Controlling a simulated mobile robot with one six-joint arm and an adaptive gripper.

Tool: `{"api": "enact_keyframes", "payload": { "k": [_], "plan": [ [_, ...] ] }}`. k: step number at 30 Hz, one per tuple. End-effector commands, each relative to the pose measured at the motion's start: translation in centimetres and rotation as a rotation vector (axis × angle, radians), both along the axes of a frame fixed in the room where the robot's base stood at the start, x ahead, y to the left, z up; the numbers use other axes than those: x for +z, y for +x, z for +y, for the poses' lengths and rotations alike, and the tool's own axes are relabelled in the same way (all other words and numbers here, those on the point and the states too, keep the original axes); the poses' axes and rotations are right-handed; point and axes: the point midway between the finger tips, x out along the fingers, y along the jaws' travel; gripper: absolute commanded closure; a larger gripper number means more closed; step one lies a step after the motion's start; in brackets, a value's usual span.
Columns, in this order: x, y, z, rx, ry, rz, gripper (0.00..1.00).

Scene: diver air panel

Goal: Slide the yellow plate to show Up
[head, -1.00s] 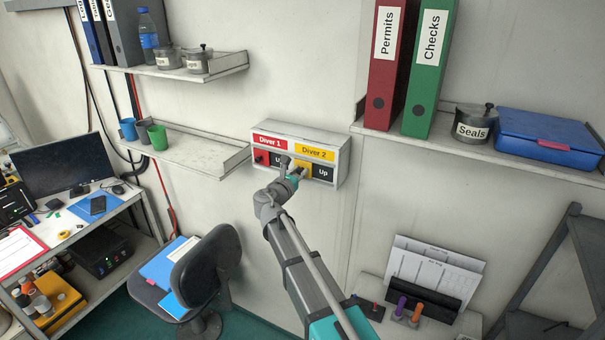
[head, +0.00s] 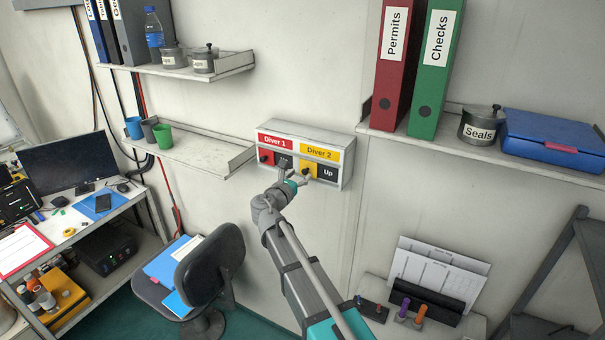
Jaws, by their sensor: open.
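The wall panel (head: 348,165) carries a red Diver 1 label and a yellow Diver 2 label. Under the Diver 2 label, the yellow plate (head: 314,166) with a black knob sits at the left of its slot. The dark field reading "Up" (head: 328,173) is uncovered to its right. Under Diver 1, a red plate (head: 265,153) with a black knob sits at the left, and a dark field beside it is partly hidden by my gripper. My gripper (head: 296,172) is open in front of the panel, close to the yellow plate's left side; I cannot tell whether it touches.
A shelf with cups (head: 190,151) is left of the panel. A shelf with binders and a blue case (head: 555,138) is to the right. A chair (head: 208,270) stands below left. A low ledge (head: 474,325) holds papers and handles. The wall below the panel is clear.

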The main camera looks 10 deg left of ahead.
Motion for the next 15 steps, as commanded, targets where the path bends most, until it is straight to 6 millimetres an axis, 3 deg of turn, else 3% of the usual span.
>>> {"api": "enact_keyframes", "payload": {
  "k": [9, 15],
  "plan": [
    [0.0, -5.1, 1.7, 0.003, 0.000, 0.000, 0.35],
    [0.0, -7.4, 2.7, 0.003, 0.000, 0.000, 0.35]
  ]
}}
